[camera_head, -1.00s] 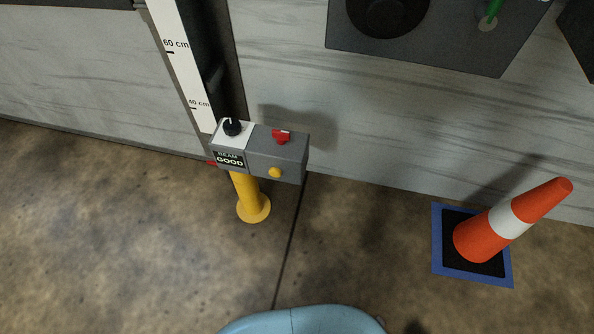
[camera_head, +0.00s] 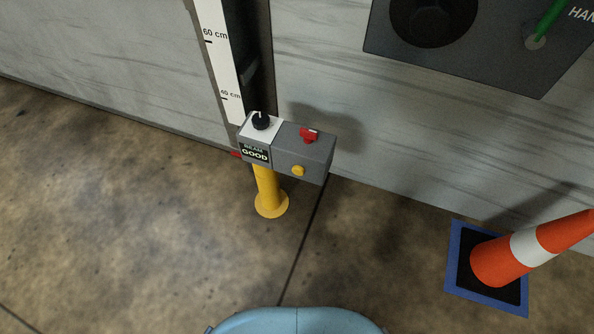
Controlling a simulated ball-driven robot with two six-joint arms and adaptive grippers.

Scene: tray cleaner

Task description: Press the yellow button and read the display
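The yellow button (camera_head: 298,171) is on the front face of a grey control box (camera_head: 305,152), which stands on a yellow post (camera_head: 267,190). The display (camera_head: 255,153) is at the left of the same face and reads "BEAM GOOD". A black knob (camera_head: 261,122) sits on the white top plate, and a red switch (camera_head: 309,135) is on the grey top. Neither of my grippers is in view, and nothing touches the button.
A white height scale (camera_head: 220,60) stands behind the box against a light wall (camera_head: 330,90). An orange and white cone (camera_head: 500,262) stands on a black pad with a blue border (camera_head: 456,262) at right. A dark panel (camera_head: 490,60) is on the wall. The floor at left is clear.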

